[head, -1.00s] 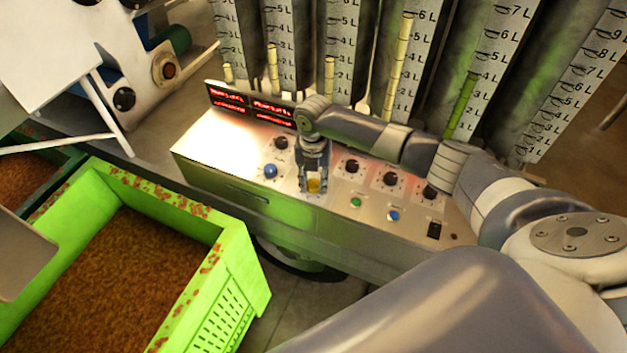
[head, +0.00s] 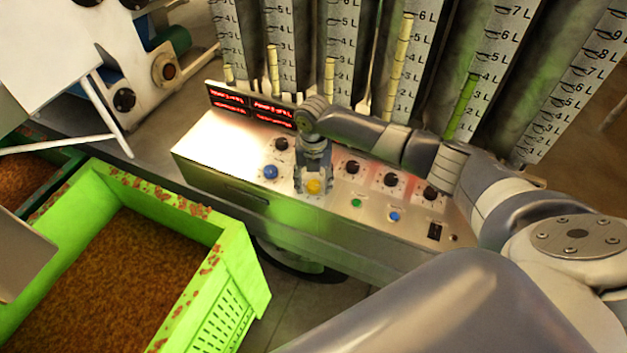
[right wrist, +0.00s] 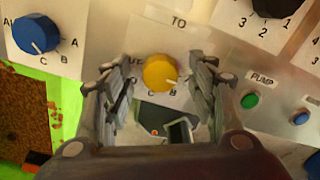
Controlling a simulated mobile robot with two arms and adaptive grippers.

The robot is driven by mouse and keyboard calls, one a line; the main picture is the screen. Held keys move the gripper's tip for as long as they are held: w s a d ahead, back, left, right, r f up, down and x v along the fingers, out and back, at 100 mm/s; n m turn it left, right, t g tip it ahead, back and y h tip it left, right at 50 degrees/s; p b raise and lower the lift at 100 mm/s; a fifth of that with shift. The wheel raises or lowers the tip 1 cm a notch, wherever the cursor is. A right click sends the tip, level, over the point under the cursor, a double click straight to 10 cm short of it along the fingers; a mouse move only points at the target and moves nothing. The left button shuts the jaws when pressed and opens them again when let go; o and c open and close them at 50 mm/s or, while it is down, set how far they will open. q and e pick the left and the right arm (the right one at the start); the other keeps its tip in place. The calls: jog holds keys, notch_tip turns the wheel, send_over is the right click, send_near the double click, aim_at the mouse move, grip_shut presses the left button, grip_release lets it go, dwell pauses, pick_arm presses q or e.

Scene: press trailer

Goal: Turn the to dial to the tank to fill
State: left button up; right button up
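The yellow dial (right wrist: 160,73) under the label TO is on the metal control panel (head: 235,165). In the right wrist view its white mark points to the lower right. Letters around it are partly hidden by the fingers. My right gripper (right wrist: 161,92) is open, with one finger on each side of the dial and a visible gap to it. In the head view the right gripper (head: 313,183) is over the yellow dial (head: 314,187). My left gripper is not in view.
A blue dial (head: 270,172) marked A, B, C is left of the yellow one. Black knobs (head: 352,167), a green pump button (head: 356,203) and a blue button (head: 394,217) are to the right. A green crate (head: 245,270) stands in front. Graduated tanks (head: 340,40) stand behind.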

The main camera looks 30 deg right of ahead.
aim_at(313, 184)
jog(key=shift+r, duration=0.1)
notch_tip(313, 184, up, 12)
dwell(0.5)
dwell(0.4)
